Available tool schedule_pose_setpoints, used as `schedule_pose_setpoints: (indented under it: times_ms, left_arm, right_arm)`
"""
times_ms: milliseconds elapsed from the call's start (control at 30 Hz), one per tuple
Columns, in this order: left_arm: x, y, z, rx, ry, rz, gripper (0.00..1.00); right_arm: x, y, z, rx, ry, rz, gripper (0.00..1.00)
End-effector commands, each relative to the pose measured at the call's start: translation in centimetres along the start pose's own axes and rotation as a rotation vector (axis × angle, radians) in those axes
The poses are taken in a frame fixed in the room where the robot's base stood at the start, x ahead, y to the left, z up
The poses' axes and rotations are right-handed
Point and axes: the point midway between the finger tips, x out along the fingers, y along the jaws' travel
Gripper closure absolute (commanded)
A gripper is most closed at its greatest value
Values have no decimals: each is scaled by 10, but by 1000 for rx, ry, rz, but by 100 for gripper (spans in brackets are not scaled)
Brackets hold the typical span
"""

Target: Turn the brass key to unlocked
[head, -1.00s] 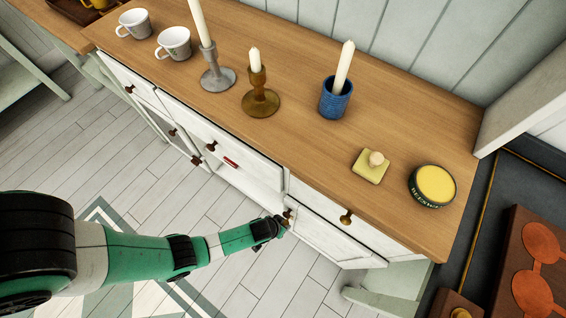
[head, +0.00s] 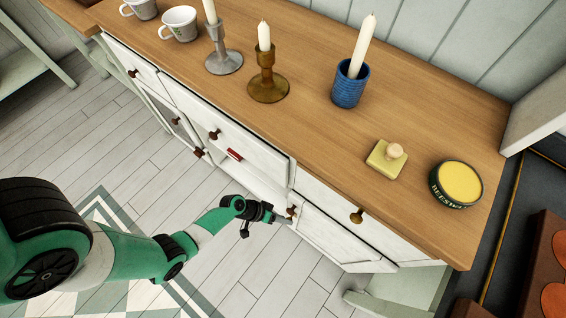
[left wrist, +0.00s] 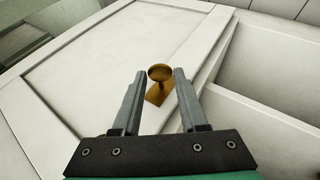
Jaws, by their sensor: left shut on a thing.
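The brass key (left wrist: 160,82) shows in the left wrist view, with a round head and a rectangular brass plate behind it, on a white panelled cabinet door (left wrist: 85,75). My left gripper (left wrist: 161,73) has its two fingers on either side of the key and is shut on it. In the head view my left gripper (head: 284,219) is at the cabinet front, beside a small dark knob (head: 291,211). I cannot make out the key separately there. My right gripper is in neither view.
The wooden counter (head: 310,130) above holds a blue pot (head: 349,88) with a candle, candlesticks, mugs, a yellow block (head: 384,160) and a beeswax tin (head: 457,183). The floor (head: 120,150) in front is open.

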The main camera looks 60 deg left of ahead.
Motion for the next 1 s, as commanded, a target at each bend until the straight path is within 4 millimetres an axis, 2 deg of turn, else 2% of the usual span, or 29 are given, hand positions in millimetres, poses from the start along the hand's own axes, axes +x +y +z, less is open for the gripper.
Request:
schedule_pose_setpoints:
  times_ms: [333,367,500,867,1000]
  left_arm:
    - [0,-1,2,-1,-6,1,100]
    - [0,-1,2,-1,-6,0,52]
    - [0,0,2,-1,-5,1,28]
    - [0,0,1,-1,-3,1,28]
    - [-8,1,0,-2,-1,0,28]
  right_arm:
    - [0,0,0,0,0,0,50]
    - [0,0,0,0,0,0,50]
    - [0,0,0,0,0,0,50]
    - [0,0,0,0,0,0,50]
    - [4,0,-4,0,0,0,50]
